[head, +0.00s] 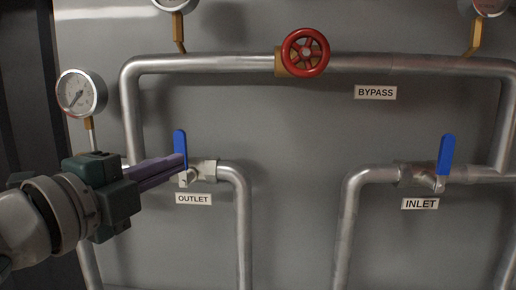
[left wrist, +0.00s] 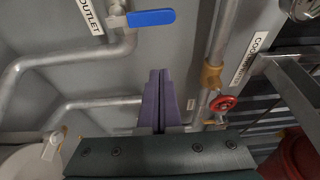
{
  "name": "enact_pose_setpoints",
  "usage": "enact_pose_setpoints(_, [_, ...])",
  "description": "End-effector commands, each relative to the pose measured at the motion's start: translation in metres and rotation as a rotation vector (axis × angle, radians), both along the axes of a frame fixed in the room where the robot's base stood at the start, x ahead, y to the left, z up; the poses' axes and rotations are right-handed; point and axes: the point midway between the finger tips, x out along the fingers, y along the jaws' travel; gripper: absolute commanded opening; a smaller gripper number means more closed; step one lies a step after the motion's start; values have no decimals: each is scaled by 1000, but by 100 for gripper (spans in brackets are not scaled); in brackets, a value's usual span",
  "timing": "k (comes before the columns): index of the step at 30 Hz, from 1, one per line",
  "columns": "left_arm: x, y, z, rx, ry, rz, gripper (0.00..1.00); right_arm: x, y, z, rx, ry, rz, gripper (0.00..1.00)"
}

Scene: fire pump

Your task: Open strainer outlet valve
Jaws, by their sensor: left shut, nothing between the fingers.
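The outlet valve has a blue lever handle (head: 180,143) that stands upright, across its short horizontal pipe, above the OUTLET label (head: 194,199). In the left wrist view the same blue handle (left wrist: 152,17) lies sideways near the top edge. My left gripper (head: 184,162) comes in from the left with its purple fingers closed and empty. Its tips overlap the lower part of the handle in the head view. In the left wrist view the fingertips (left wrist: 159,71) appear below the handle with a visible gap in the picture; contact cannot be told. My right gripper is not in view.
An inlet valve with an upright blue handle (head: 446,155) is at the right. A red bypass wheel (head: 306,52) sits on the top pipe (head: 210,64). A pressure gauge (head: 81,93) is above my left arm.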

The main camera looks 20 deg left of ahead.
Motion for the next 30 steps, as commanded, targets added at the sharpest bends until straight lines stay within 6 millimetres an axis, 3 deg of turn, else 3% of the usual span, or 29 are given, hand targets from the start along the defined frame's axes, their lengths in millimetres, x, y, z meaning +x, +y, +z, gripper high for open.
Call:
enact_pose_setpoints(17, [96,-8,2,-2,0,1,0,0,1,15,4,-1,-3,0])
enact_pose_setpoints(24, [87,23,2,1,3,0,0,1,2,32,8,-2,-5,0])
enact_pose_setpoints(30, [85,30,0,-1,0,0,0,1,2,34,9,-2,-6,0])
